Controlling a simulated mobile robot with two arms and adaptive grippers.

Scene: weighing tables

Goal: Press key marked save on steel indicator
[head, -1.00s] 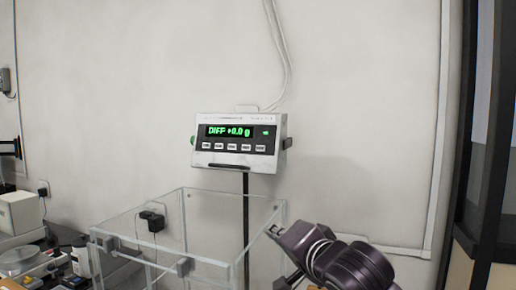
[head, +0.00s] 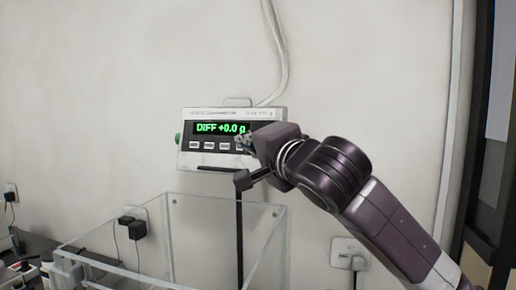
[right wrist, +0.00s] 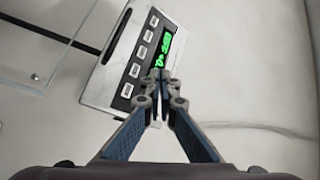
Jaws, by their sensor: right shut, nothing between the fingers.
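The steel indicator (head: 222,160) stands on a dark post against the wall, its green display (head: 220,128) reading DIFF +0.0 g. A row of pale keys (head: 209,146) runs below the display; their labels are too small to read. My right gripper (head: 243,140) is shut and empty in front of the panel's right part, hiding the right end of the key row. In the right wrist view the indicator (right wrist: 99,88) is tilted, and the shut fingertips (right wrist: 160,77) overlap the panel beside the lower keys. Whether they touch it I cannot tell. My left gripper is out of view.
A clear open-topped glass box (head: 120,275) stands below and in front of the indicator. Wall sockets with black plugs (head: 135,228) are behind it. A cable (head: 280,60) runs up the wall from the indicator. The wall left of the indicator is clear.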

